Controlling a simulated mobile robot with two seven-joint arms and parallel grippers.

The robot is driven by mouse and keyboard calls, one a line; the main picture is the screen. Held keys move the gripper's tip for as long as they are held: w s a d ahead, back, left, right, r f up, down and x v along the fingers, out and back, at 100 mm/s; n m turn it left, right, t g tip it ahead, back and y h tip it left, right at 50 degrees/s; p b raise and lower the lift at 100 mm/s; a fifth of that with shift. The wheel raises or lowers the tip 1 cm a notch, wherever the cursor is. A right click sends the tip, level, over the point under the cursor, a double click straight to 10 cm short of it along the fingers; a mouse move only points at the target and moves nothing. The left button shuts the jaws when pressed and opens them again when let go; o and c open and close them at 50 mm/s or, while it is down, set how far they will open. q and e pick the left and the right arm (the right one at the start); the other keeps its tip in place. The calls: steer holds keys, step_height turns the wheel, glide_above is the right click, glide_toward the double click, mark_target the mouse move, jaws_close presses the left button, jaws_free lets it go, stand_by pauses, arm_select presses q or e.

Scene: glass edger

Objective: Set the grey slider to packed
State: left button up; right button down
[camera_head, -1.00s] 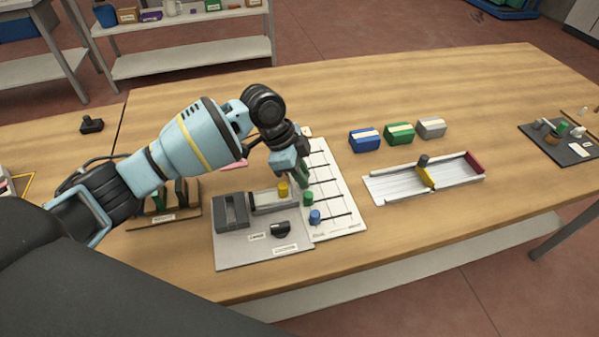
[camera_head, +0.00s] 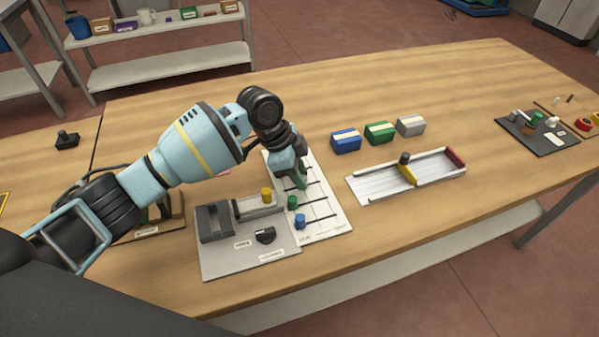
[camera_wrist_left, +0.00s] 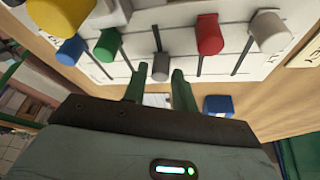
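The white slider board (camera_head: 328,222) lies on the table, with several dark slots and coloured knobs. In the left wrist view a dark grey knob (camera_wrist_left: 160,67) is in the middle of the row. Blue (camera_wrist_left: 70,51) and green (camera_wrist_left: 108,45) knobs are left of it, red (camera_wrist_left: 209,35) and pale grey (camera_wrist_left: 269,32) knobs right. My left gripper (camera_wrist_left: 158,78) is open; its green fingers stand either side of the dark grey knob, at its near end. Contact is unclear. In the head view this gripper (camera_head: 298,181) hides that knob. My right gripper is out of view.
A grey panel (camera_head: 222,262) with a yellow knob (camera_head: 266,194) and a black dial (camera_head: 265,235) adjoins the board. Blue (camera_head: 346,141), green (camera_head: 380,132) and grey (camera_head: 411,125) blocks and a long tray (camera_head: 380,188) are to the right. Bare table lies between.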

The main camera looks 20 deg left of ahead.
arm_select(q)
steer(key=v, duration=0.7)
steer(key=shift+r, duration=0.4)
steer(key=shift+a, duration=0.1)
steer(key=shift+s+f, duration=0.1)
